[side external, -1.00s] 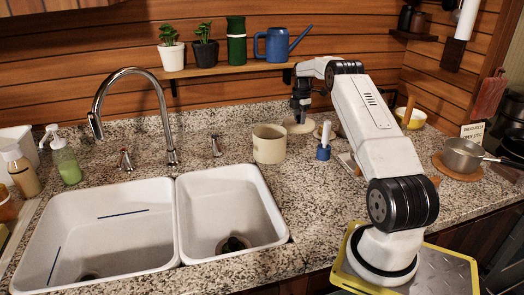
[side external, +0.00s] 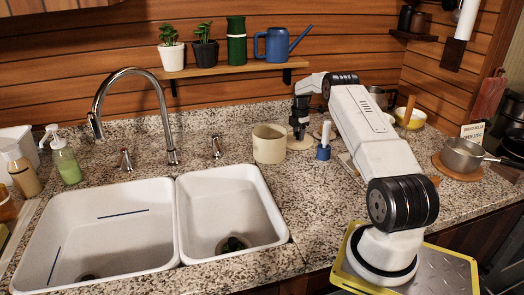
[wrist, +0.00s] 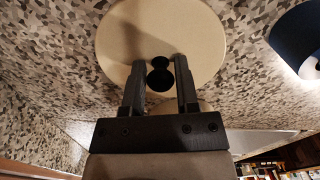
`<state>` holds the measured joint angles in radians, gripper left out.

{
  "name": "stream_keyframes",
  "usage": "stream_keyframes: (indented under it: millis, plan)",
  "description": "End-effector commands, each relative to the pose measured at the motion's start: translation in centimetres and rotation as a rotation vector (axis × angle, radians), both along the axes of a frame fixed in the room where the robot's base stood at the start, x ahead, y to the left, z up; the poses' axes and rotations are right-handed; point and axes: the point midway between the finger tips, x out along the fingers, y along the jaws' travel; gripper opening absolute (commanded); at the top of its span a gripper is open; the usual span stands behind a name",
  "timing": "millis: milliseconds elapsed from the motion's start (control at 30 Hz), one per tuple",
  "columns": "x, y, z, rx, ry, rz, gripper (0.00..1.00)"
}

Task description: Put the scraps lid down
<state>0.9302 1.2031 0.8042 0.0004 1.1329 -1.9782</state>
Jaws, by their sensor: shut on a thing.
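The scraps lid (side external: 300,143) is a flat cream disc with a dark knob, low at the granite counter just right of the cream scraps crock (side external: 269,144). In the wrist view the lid (wrist: 118,40) fills the top middle, its knob (wrist: 160,75) between my fingers. My gripper (side external: 298,130) points down over the lid, and in the wrist view my gripper (wrist: 159,78) is shut on the knob. The lid looks level and at or very near the counter; I cannot tell whether it touches. The crock stands upright and open.
A blue holder with a white-handled brush (side external: 323,152) stands close right of the lid; its dark blue body also shows in the wrist view (wrist: 292,38). The sink (side external: 230,205) lies in front left. Counter in front of the lid is clear.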

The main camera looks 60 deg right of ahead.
Motion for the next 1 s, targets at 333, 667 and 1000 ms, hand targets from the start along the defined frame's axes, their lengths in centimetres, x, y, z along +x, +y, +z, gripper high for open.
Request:
stream_keyframes:
  millis: [333, 667, 1000]
  plan:
    - [0.01, -0.01, -0.24, 0.000, 0.000, 0.000, 0.00]
    - [0.00, -0.01, -0.25, 0.000, 0.000, 0.000, 0.74]
    - [0.00, -0.01, 0.51, 0.000, 0.000, 0.000, 0.74]
